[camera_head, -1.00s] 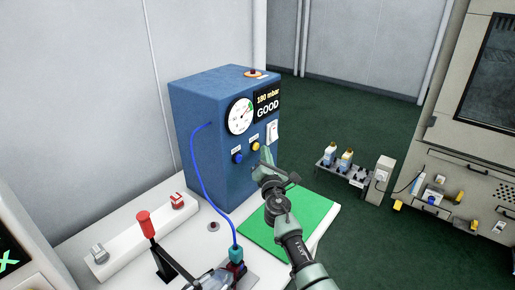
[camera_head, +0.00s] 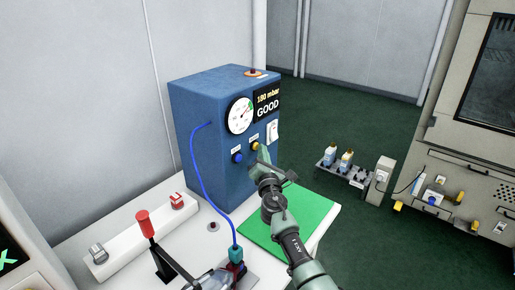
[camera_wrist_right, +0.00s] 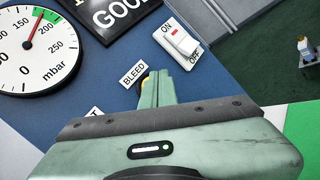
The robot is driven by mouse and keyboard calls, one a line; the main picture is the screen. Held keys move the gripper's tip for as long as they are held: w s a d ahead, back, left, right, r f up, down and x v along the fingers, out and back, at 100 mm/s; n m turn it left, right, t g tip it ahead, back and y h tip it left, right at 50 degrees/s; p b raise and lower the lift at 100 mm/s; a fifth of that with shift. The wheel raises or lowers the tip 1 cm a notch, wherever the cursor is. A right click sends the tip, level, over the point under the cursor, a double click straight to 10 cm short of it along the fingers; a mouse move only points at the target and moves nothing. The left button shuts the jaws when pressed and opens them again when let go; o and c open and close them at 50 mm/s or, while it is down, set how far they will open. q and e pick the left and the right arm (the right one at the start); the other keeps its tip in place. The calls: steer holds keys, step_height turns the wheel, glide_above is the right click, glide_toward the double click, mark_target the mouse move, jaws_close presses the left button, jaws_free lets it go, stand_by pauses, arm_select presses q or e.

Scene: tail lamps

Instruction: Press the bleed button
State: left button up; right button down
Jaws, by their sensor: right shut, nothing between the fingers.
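The blue test box (camera_head: 190,125) stands on the white bench. Its yellow bleed button (camera_head: 255,146) is on the front, right of a blue button (camera_head: 237,158). My right gripper (camera_head: 263,157) is shut and empty, with its tips right at the yellow button. In the right wrist view the BLEED label (camera_wrist_right: 133,74) is readable. The bleed button (camera_wrist_right: 144,77) shows only as a yellow sliver beside the green fingers (camera_wrist_right: 158,84), which hide the rest. I cannot tell whether the fingers touch it. My left gripper is not in view.
The box's gauge (camera_head: 240,116), a display (camera_head: 267,103) reading 180 mbar GOOD and a white switch (camera_head: 272,131) are near the fingers. A blue hose (camera_head: 196,175) hangs at the left. A green mat (camera_head: 313,212) lies below my arm.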

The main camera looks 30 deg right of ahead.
steer(key=shift+w+a, duration=0.1)
steer(key=shift+w, duration=0.15)
steer(key=shift+s, duration=0.2)
stand_by(0.4)
steer(key=shift+s+d+p, duration=0.3)
steer(key=shift+s+d, duration=0.05)
steer(key=shift+s, duration=0.3)
steer(key=s, duration=0.1)
steer(key=s+d+p, duration=0.1)
steer(key=s, duration=0.1)
steer(key=s+d, duration=0.1)
steer(key=shift+s, duration=0.35)
stand_by(0.5)
